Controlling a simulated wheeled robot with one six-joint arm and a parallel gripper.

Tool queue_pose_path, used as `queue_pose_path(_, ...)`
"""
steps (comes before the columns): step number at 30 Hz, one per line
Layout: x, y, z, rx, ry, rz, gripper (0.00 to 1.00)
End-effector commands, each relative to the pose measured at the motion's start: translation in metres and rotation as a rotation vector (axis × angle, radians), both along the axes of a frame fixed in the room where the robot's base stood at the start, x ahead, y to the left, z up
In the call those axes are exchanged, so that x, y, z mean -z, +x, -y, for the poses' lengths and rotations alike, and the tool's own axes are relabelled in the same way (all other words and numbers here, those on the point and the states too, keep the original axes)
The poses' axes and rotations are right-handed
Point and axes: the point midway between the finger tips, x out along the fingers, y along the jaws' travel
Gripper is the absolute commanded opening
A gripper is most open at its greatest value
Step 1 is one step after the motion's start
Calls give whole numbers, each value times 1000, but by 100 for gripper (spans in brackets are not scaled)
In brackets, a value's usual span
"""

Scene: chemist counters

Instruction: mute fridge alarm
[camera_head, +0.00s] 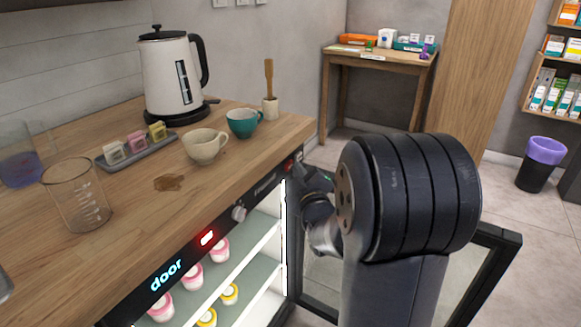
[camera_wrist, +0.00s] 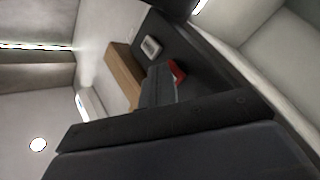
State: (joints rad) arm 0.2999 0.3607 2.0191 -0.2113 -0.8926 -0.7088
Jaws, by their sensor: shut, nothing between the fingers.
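The fridge (camera_head: 225,222) is built in under the wooden counter, and its lit interior shows. Its dark front strip carries a cyan "door" display (camera_head: 167,274), a lit red indicator (camera_head: 207,238), a pale knob (camera_head: 239,213) and a small red part (camera_head: 289,166) near the right end. The fridge door (camera_head: 490,265) stands open to the right, partly hidden by my arm. My gripper (camera_head: 306,176) is shut and empty beside the strip's right end; the arm partly hides it. In the wrist view, a red part (camera_wrist: 177,70) shows close to my gripper's finger (camera_wrist: 158,88); I cannot tell whether they touch.
On the counter (camera_head: 130,215) stand a kettle (camera_head: 170,75), two cups (camera_head: 205,146), a small tray (camera_head: 135,148) and glass beakers (camera_head: 75,195). Pink and yellow-topped jars (camera_head: 192,275) fill the fridge shelves. A side table (camera_head: 380,58) and bin (camera_head: 541,163) stand behind.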

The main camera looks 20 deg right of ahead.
Motion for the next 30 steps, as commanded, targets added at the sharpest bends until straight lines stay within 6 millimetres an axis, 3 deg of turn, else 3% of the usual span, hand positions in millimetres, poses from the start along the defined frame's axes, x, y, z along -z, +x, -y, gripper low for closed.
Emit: queue_pose_path(30, 1, -2, 1, 0, -2, 0, 0)
